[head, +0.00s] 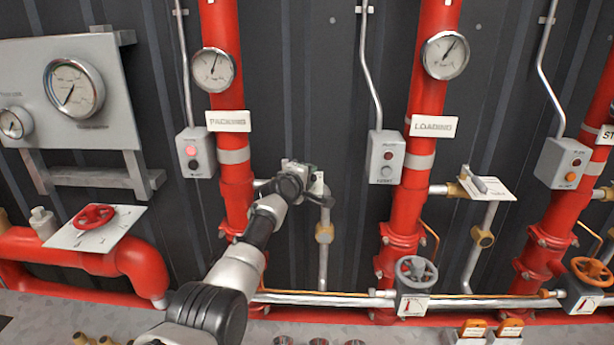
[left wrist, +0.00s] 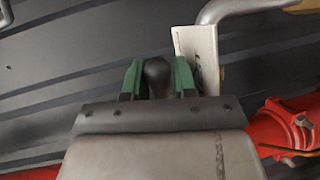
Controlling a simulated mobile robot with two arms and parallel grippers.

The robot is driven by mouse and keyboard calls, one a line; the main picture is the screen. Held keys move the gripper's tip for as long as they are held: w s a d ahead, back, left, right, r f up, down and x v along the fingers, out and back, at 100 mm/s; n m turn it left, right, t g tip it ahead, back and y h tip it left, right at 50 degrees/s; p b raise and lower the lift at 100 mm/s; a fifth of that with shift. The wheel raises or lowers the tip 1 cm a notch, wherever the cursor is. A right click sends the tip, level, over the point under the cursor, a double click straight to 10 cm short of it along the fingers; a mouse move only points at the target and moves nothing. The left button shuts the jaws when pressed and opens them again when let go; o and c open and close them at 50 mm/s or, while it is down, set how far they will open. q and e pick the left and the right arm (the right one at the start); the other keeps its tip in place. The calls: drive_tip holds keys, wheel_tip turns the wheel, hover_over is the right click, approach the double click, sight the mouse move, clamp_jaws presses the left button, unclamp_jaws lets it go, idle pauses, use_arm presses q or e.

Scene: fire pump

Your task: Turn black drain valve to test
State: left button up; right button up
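My left arm reaches up to the small drain line beside the red pipe labelled PACKING. My left gripper (head: 300,172) is at the valve there and largely hides it in the head view. In the left wrist view the green fingers (left wrist: 158,80) stand on both sides of a black valve handle (left wrist: 157,72) and appear to touch it. The handle's rounded end shows between them. A pale label plate (left wrist: 198,55) is just right of the fingers; its marks are not readable. My right gripper is in neither view.
A similar valve plate with a grey lever (head: 487,186) is by the LOADING pipe. A grey handwheel (head: 415,270) and an orange one (head: 591,271) are lower right. A red handwheel (head: 94,216) is at left. A switch box (head: 196,152) hangs nearby.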

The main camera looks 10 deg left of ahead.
use_arm(q)
drive_tip(key=o, duration=0.3)
drive_tip(key=shift+w+d, duration=0.1)
drive_tip(key=shift+s+a+r+p, duration=0.2)
drive_tip(key=shift+s+p, duration=0.25)
drive_tip(key=shift+s, duration=0.2)
drive_tip(key=shift+v, duration=4.7)
